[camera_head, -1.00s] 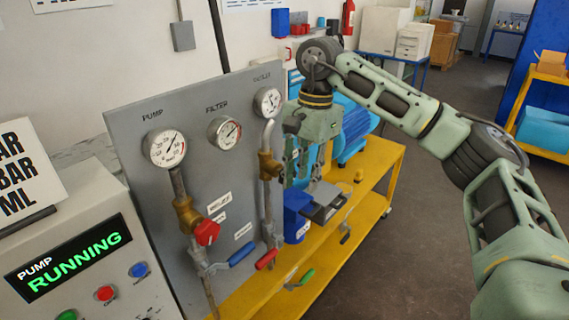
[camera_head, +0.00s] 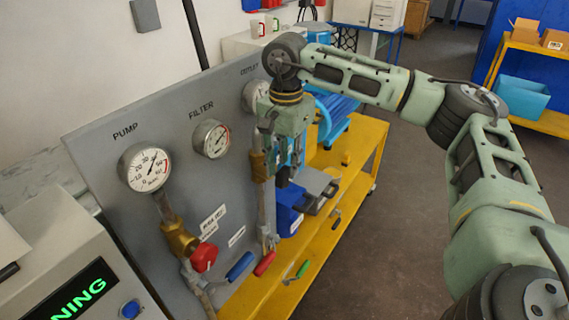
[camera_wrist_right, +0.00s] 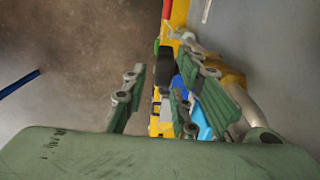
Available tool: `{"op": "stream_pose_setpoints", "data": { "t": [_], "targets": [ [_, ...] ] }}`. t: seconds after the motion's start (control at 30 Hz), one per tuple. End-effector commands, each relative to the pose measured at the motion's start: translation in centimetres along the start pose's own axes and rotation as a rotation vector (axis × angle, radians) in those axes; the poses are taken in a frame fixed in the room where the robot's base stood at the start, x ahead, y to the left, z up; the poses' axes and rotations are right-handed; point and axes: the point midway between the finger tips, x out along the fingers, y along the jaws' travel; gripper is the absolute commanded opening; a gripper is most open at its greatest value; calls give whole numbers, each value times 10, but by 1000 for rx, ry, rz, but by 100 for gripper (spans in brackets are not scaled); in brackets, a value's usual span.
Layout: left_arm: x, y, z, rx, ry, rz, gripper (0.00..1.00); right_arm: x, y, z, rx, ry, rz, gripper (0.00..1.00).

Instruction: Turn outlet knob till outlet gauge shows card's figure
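The outlet gauge (camera_head: 254,94) is at the top right of the grey panel in the head view. My right wrist partly covers its dial, so I cannot read it. My right gripper (camera_head: 285,172) points down beside this valve, in front of the panel. The card's figure is out of view. My left gripper is not in view.
The panel carries a pump gauge (camera_head: 145,167), a filter gauge (camera_head: 211,139) and a red knob (camera_head: 204,257). A blue bin (camera_head: 288,212) stands close under my gripper on the yellow bench (camera_head: 362,170).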

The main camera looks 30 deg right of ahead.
Motion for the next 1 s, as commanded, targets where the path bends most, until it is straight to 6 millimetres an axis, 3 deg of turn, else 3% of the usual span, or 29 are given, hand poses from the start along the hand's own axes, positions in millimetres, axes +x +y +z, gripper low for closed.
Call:
{"op": "stream_pose_setpoints", "data": {
  "t": [0.17,0.47,0.8,1.0],
  "targets": [
    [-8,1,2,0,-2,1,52,18,0,0,-1,-1,3,26],
    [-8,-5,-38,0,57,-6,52,23,0,0,0,0,0,26],
    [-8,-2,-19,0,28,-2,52,23,0,0,0,0,0,0],
    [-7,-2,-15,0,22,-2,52,23,0,-1,2,-16,1,0]
  ]
}}
